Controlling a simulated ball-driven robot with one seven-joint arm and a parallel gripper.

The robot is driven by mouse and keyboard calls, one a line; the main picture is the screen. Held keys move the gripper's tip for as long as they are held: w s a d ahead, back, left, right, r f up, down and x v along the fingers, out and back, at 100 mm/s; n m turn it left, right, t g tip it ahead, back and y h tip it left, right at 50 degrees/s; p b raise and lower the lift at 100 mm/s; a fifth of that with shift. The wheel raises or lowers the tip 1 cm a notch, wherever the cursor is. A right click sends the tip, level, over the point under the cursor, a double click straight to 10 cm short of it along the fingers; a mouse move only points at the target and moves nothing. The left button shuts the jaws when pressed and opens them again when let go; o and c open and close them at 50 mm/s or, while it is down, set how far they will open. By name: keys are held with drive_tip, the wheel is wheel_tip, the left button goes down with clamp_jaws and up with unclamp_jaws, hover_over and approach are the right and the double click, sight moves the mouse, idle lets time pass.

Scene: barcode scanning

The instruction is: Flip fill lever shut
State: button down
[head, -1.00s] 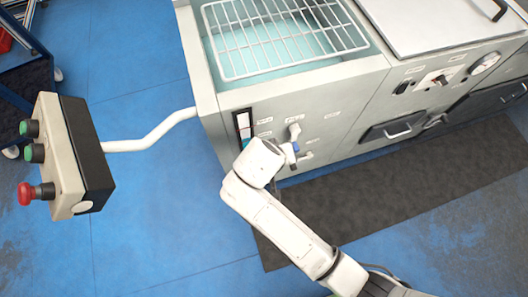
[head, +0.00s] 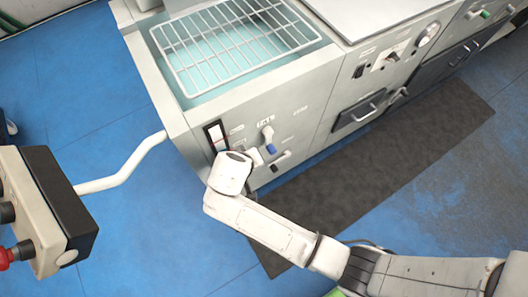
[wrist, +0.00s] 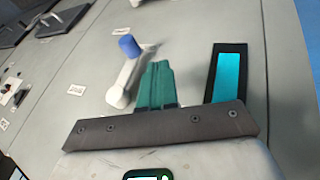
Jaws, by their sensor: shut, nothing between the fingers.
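The fill lever is a pale handle (head: 267,132) with a blue tip (head: 271,149) on the machine's front panel, under a small label. It points down. In the wrist view, the lever (wrist: 122,82) runs up from its round pivot to the blue tip (wrist: 129,45), just left of my fingers. My gripper (wrist: 158,66) has green fingers, pressed together with nothing between them. They lie beside the lever; I cannot tell whether they touch it. In the head view my wrist hides most of the gripper.
A sight gauge (head: 216,136) is left of the lever; its cyan strip (wrist: 229,72) is right of my fingers. A second handle (head: 281,159) sits below the lever. A wire rack (head: 235,45) covers the tank. A button box (head: 55,215) stands at left.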

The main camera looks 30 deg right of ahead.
drive_tip(key=w+d+f, duration=0.1)
drive_tip(key=d+f, duration=0.3)
drive_tip(key=d, duration=0.1)
drive_tip(key=shift+w+d+f, duration=0.15)
